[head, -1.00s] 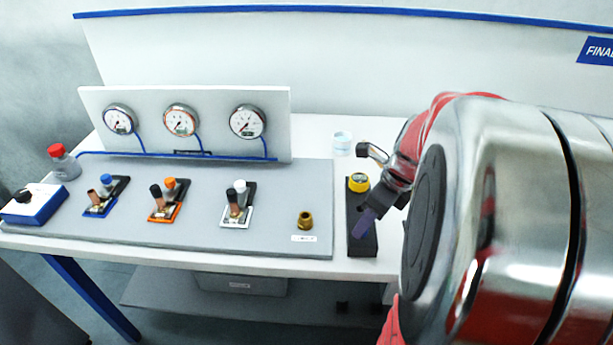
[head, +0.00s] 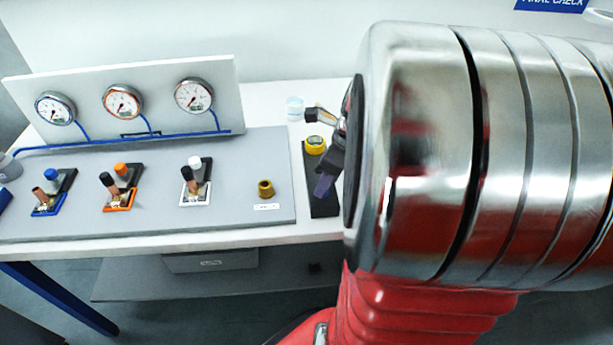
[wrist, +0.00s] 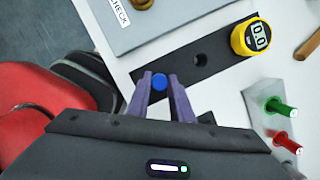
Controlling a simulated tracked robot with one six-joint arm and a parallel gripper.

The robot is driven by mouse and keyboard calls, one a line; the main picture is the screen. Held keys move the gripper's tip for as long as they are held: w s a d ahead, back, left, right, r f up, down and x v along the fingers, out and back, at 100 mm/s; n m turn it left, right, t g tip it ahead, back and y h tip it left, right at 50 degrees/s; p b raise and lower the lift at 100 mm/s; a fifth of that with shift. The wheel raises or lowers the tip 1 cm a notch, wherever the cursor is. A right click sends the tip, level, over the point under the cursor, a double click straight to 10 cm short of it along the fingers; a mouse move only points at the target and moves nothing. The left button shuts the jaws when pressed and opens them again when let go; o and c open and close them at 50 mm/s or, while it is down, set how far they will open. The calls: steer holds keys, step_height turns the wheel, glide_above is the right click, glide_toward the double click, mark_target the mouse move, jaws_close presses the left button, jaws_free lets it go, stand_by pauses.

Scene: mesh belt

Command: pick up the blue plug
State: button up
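The blue plug (wrist: 159,81) shows as a round blue top between the fingertips in the wrist view. My gripper (wrist: 160,85) has a finger close against each side of it, with no clear gap. In the head view my gripper (head: 323,188) points down over the near part of a black block (head: 311,207); the plug cannot be made out there. The block also shows in the wrist view (wrist: 180,70), with an empty round hole beside the plug. Whether the plug sits in the block or is clear of it, I cannot tell.
A yellow gauge (head: 316,145) stands on the block's far end. To the left, a grey panel (head: 240,170) carries several valves, a brass fitting (head: 265,188) and dial gauges (head: 193,95). Red and green pegs (wrist: 280,125) stand right of my gripper in the wrist view.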

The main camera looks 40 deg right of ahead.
jaws_close()
steer(key=shift+r, duration=0.15)
step_height(320, 180, up, 10)
stand_by(0.5)
stand_by(0.5)
